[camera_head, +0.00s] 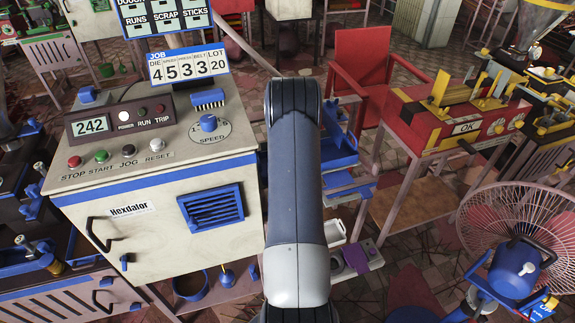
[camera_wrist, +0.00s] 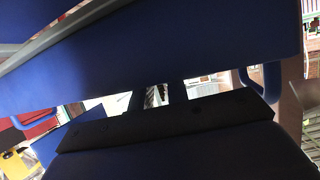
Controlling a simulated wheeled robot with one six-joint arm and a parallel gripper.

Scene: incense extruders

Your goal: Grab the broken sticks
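I cannot make out any broken sticks for certain in either view. My gripper is hidden behind my own arm in the head view. In the wrist view two dark finger-like shapes, my gripper (camera_wrist: 157,94), rise from a black bar. A narrow pale, streaked gap shows between them. Their tips are hidden by a large blue panel (camera_wrist: 190,45) crossing close in front of the camera. I cannot tell what, if anything, is between the fingers. Blue trays (camera_head: 338,150) on a stand show just right of my arm in the head view, partly covered by it.
A cream control cabinet (camera_head: 150,180) stands close on the left. A caged fan (camera_head: 515,235) is at the lower right. A red machine marked OK (camera_head: 450,125) and a red chair (camera_head: 372,85) stand beyond. Some tiled floor (camera_head: 410,285) is clear between the trays and fan.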

